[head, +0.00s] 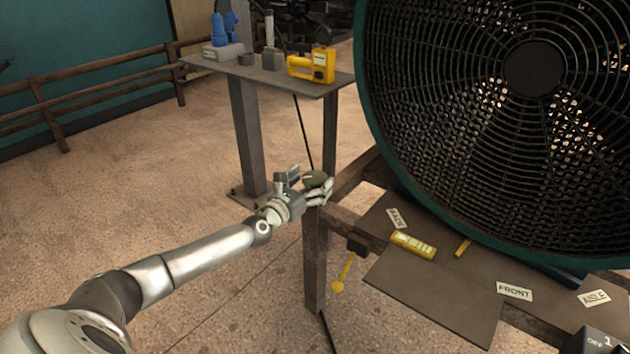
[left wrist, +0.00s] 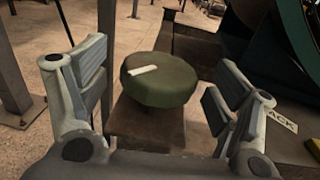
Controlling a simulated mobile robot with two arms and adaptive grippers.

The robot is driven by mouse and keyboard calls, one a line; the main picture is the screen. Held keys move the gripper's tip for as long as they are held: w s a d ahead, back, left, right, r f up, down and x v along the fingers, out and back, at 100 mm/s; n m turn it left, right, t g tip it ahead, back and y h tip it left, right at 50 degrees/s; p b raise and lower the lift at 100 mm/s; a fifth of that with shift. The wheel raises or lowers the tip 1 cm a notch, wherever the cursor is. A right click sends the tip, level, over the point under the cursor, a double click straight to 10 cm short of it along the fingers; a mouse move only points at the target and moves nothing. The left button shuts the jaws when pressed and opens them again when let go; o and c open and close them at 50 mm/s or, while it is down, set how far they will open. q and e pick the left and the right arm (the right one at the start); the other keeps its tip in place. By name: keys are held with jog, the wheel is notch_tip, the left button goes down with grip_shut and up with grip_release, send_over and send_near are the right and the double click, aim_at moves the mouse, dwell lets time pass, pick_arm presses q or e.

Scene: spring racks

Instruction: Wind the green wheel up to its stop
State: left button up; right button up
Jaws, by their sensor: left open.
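The green wheel (head: 316,179) is a small dark green round knob on top of the brown rack post. In the left wrist view the wheel (left wrist: 158,79) shows large, with a pale mark on its top face. My left gripper (head: 306,187) is at the wheel. Its fingers (left wrist: 155,95) are open, one on each side of the wheel, with gaps between pads and rim. In the head view the fingers partly hide the wheel. My right gripper is in neither view.
A large dark fan (head: 533,70) stands just right of the wheel. A grey shelf (head: 399,293) below it bears a yellow level (head: 413,245) and labels. A yellow lever (head: 343,273) hangs from the rack. A grey table (head: 318,89) holds tools behind. The floor at left is clear.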

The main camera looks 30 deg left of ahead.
pick_arm(q)
jog(key=shift+w, duration=0.95)
jog(key=c, duration=1)
